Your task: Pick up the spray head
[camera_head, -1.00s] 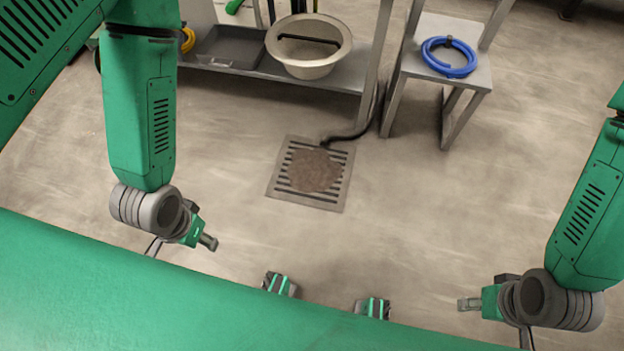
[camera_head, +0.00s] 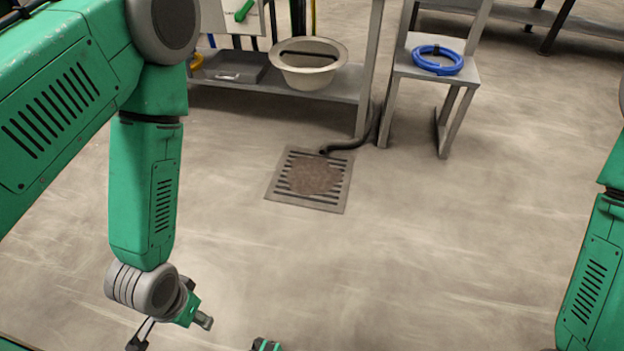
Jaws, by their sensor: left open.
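I cannot make out the spray head for certain. A green object (camera_head: 243,10) hangs by a pale panel at the top edge, and I cannot tell if it is the spray head. A coiled blue hose (camera_head: 438,61) lies on a grey metal stand (camera_head: 402,62); no spray head shows clearly on it. My left gripper (camera_head: 171,330) is low at the left, over bare floor, open and empty, far from these things. My right forearm shows at the right edge, but its gripper is out of view.
A metal bench (camera_head: 350,92) has a beige basin (camera_head: 309,78) and a grey tray (camera_head: 229,68) on its lower shelf. A floor drain grate (camera_head: 330,203) bears a brown patch. A black hose (camera_head: 352,144) runs to it. The floor around the grate is clear.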

